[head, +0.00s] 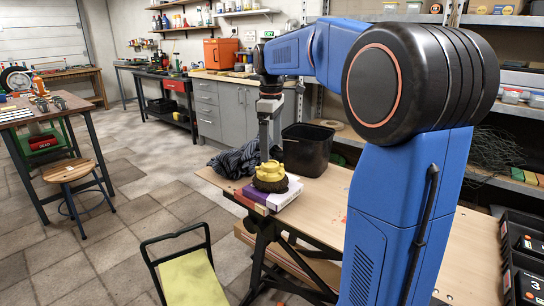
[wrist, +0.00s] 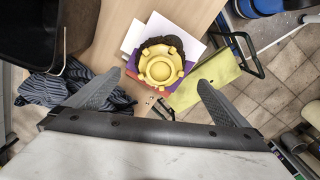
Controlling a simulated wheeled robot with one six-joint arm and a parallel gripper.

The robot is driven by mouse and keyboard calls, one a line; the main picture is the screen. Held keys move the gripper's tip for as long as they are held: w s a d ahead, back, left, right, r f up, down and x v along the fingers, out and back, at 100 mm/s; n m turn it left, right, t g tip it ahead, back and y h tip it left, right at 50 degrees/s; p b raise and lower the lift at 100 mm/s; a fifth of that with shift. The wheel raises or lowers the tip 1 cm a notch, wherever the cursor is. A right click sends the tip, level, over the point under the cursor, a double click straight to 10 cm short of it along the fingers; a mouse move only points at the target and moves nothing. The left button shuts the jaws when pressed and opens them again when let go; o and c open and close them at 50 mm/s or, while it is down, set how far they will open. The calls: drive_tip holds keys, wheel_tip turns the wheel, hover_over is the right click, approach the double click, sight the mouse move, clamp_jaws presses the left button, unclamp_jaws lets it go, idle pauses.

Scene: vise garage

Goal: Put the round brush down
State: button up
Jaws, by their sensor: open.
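The round brush (head: 270,175) has a yellow top and dark bristles. My gripper (head: 266,158) is above and slightly behind the brush in the head view. In the wrist view the brush (wrist: 160,67) lies ahead of the two fingers, and my gripper (wrist: 150,92) is open with its fingers wide apart. Nothing is between the fingers, and the brush appears clear of them.
A black bin (head: 307,150) and a dark striped cloth (head: 236,159) are on the bench behind the brush. A chair with a yellow-green seat (head: 194,285) stands in front. The bench surface to the right is largely clear. The bench's left edge is close to the box.

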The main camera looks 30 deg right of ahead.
drive_tip(key=shift+r, duration=0.2)
drive_tip(key=shift+s+a, duration=0.2)
drive_tip(key=shift+s, duration=0.15)
drive_tip(key=s+a+f+m+t, duration=0.1)
drive_tip(key=s+a+f+m, duration=0.2)
drive_tip(key=s, duration=0.7)
drive_tip(key=s+a+f+m+t, duration=0.2)
drive_tip(key=s+a+f+m, duration=0.1)
drive_tip(key=s+f, duration=0.4)
drive_tip(key=s+a+f+m+t, duration=0.1)
drive_tip(key=s+a+f+m, duration=0.2)
drive_tip(key=s, duration=1)
wheel_tip(320, 180, down, 2)
drive_tip(key=shift+s+f+t, duration=0.1)
drive_tip(key=shift+s+t, duration=0.15)
drive_tip(key=shift+t, duration=0.15)
